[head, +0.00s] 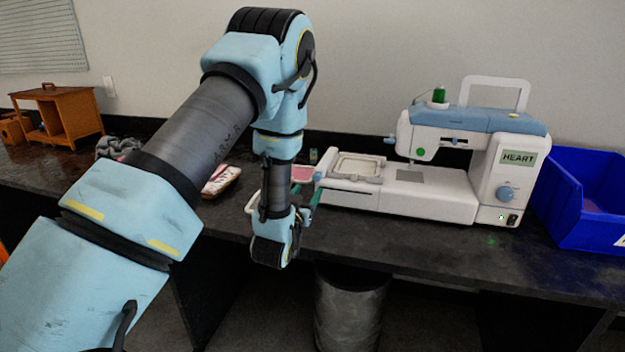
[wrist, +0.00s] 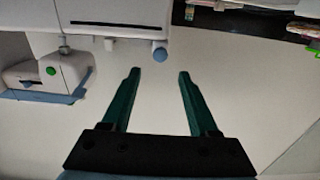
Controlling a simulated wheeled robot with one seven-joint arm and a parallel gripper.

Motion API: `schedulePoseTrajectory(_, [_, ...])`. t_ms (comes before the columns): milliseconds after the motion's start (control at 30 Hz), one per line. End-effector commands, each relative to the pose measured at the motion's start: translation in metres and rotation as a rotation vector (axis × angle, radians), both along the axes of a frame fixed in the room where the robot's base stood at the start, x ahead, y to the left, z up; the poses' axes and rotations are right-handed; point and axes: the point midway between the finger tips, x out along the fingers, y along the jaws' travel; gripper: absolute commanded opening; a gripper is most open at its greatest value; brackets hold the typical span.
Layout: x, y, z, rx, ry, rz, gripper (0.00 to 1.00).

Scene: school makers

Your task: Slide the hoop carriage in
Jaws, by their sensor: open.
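The white sewing machine (head: 440,190) stands on the dark bench with its display reading HEART. The hoop carriage (head: 368,180), with its pale rectangular hoop (head: 358,165), sits on the left part of the machine's bed. A small blue-grey knob (head: 318,176) is at the carriage's left end. It also shows as a round blue knob (wrist: 160,54) in the wrist view, just beyond the fingertips and roughly between their lines. My gripper (wrist: 158,72) is open, its green fingers apart with nothing between them. In the head view my gripper (head: 309,190) is close to the knob, and contact cannot be told.
A blue bin (head: 585,200) stands right of the machine. A wooden box (head: 60,115) is at the far left. A shoe-like item (head: 221,180) and a pink piece (head: 301,173) lie near my arm. A grey cylindrical bin (head: 350,305) stands under the bench.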

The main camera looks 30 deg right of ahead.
Motion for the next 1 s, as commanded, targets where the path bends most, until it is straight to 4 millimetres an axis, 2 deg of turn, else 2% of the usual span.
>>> schedulePoseTrajectory(200, [0.030, -0.028, 0.003, -0.001, -0.001, 0.000, 0.60])
schedulePoseTrajectory(400, [0.048, -0.044, 0.002, 0.000, 0.000, 0.001, 0.60])
schedulePoseTrajectory(800, [0.053, -0.049, 0.000, 0.001, 0.001, 0.001, 0.60])
schedulePoseTrajectory(1000, [0.053, -0.049, 0.000, 0.001, 0.001, 0.001, 0.38])
